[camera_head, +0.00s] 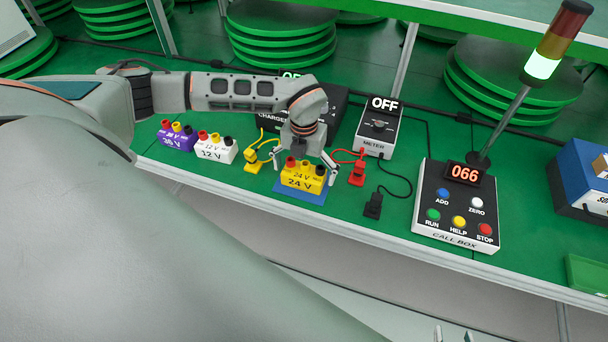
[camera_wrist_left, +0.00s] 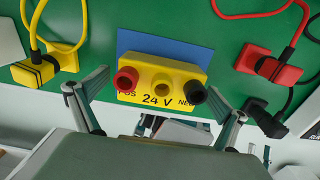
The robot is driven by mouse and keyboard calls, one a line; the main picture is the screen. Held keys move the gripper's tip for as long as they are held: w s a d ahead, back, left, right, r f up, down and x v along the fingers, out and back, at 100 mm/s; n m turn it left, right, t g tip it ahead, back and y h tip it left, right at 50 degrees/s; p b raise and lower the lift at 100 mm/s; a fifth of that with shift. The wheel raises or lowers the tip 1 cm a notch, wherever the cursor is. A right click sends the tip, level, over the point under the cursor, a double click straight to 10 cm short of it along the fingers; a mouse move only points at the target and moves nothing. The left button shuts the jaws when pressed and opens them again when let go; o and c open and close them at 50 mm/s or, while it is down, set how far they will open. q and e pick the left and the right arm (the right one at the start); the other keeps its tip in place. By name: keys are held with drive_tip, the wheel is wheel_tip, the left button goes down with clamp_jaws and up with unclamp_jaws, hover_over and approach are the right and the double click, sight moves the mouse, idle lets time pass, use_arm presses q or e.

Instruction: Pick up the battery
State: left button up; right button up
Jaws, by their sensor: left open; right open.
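The yellow 24 V battery (camera_head: 302,180) stands on a blue mat (camera_head: 318,196) near the table's front edge. Its red, yellow and black terminals also show in the left wrist view, with the battery (camera_wrist_left: 160,75) in the middle of that picture. My left gripper (camera_head: 305,166) is open above it, one finger on each side; I cannot tell whether the fingers touch it. A purple battery (camera_head: 176,138) and a white 12 V battery (camera_head: 215,150) stand to the left. Only the fingertips of my right gripper (camera_head: 453,336) show at the bottom edge, apart and empty.
A yellow plug (camera_head: 254,166) lies left of the battery, a red plug (camera_head: 357,176) right, with cables. A black plug (camera_head: 373,206), the meter (camera_head: 379,130) and the call box (camera_head: 458,207) are further right. The charger (camera_head: 335,103) is behind my left arm.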

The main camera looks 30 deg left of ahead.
sight(304, 166)
use_arm(q)
drive_tip(key=c, duration=1.8)
drive_tip(key=shift+o, duration=0.2)
drive_tip(key=shift+r, duration=0.15)
wheel_tip(304, 166, up, 20)
drive_tip(key=shift+b, duration=0.35)
